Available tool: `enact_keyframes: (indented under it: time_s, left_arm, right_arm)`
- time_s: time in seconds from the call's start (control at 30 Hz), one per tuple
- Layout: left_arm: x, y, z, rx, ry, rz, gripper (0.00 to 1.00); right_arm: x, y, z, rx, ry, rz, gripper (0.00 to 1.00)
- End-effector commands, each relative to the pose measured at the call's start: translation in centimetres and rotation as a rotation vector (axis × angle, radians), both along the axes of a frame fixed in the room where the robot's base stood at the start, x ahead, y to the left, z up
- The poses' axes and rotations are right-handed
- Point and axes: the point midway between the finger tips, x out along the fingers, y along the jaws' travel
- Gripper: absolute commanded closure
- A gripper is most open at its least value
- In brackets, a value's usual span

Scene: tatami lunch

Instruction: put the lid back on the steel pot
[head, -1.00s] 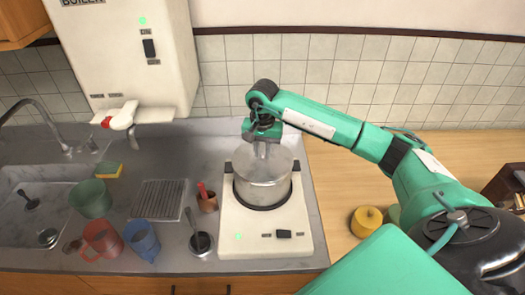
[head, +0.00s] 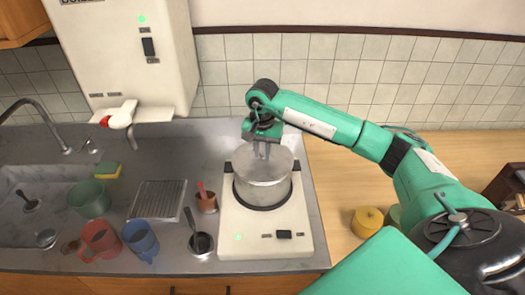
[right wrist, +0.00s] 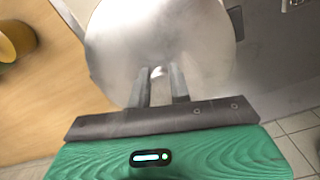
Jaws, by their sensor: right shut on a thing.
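The steel pot (head: 262,194) stands on the white hob at the middle of the counter. The steel lid (head: 282,162) is over the pot's mouth and looks level. I cannot tell whether it rests fully on the rim. My right gripper (head: 262,152) points down above the lid's middle. It is shut on the lid's knob, which is mostly hidden between the fingers. In the right wrist view the fingers (right wrist: 160,88) close around the knob and the round lid (right wrist: 150,35) fills the upper middle. My left gripper is not in view.
The white hob (head: 265,243) has a green light and a switch at its front. A ladle (head: 201,243), a brown cup (head: 206,203), a blue mug (head: 140,240) and a red mug (head: 100,241) stand to the left. A yellow canister (head: 367,221) stands to the right on wood.

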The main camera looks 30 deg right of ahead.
Motion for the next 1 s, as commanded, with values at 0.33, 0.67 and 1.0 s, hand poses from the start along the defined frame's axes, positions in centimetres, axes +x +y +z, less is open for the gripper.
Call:
enact_keyframes:
  time_s: [0.33,0.67,1.0]
  left_arm:
    - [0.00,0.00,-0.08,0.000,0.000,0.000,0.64]
    - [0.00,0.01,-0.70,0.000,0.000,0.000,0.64]
    - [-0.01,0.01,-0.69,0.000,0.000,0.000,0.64]
  right_arm:
    - [0.01,0.00,0.00,0.001,-0.001,0.000,1.00]
    - [-0.01,0.02,-0.10,0.000,0.000,0.000,1.00]
    - [0.00,0.03,-0.02,0.001,-0.001,0.000,1.00]
